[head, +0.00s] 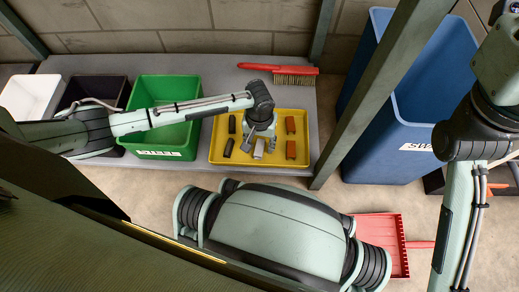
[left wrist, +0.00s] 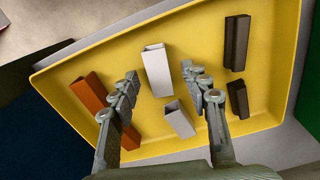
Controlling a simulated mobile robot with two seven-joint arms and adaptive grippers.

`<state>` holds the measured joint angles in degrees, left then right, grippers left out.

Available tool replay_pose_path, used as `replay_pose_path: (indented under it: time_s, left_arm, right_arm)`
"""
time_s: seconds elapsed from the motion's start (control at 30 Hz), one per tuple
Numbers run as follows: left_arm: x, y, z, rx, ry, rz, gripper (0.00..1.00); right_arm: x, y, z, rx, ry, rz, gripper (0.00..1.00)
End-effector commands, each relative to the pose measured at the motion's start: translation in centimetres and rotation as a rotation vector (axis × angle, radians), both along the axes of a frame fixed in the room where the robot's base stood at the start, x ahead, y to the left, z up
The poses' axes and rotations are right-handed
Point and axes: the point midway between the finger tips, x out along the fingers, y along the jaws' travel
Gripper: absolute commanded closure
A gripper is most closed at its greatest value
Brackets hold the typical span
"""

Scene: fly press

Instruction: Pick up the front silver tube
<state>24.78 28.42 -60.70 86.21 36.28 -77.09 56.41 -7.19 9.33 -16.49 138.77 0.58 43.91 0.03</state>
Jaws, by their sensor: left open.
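Two silver tubes lie in a yellow tray (head: 216,152). The front silver tube (head: 259,150) shows just below my left gripper (head: 259,141) in the head view. In the left wrist view the front tube (left wrist: 157,71) lies between the two open fingertips (left wrist: 160,76), with space on both sides. The other silver tube (left wrist: 180,119) lies closer to the gripper's palm in that view; in the head view the gripper hides it. My left gripper points down over the tray, open and empty. Its height above the tube is hard to judge. My right gripper is out of view.
Orange tubes (head: 291,149) and dark tubes (head: 229,147) flank the silver ones. A green bin (head: 158,152) stands left of the tray, a red brush (head: 282,72) behind it. A post and a blue bin (head: 379,165) are to the right. A red dustpan (head: 378,226) lies on the floor.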

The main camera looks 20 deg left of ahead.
Motion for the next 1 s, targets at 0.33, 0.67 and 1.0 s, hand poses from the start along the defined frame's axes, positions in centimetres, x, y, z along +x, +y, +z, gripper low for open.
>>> replay_pose_path:
  time_s: [0.33, 0.67, 1.0]
  left_arm:
    - [0.0, 0.0, 0.1, 0.0, -0.001, 0.0, 0.75]
    - [0.0, 0.0, 0.1, 0.0, -0.001, 0.0, 1.0]
    - [0.1, 0.0, 3.9, -0.002, -0.002, 0.0, 1.0]
  right_arm:
    - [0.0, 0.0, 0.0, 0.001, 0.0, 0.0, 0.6]
    - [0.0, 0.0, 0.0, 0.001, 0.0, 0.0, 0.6]
    - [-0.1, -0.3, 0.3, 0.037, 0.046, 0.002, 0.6]
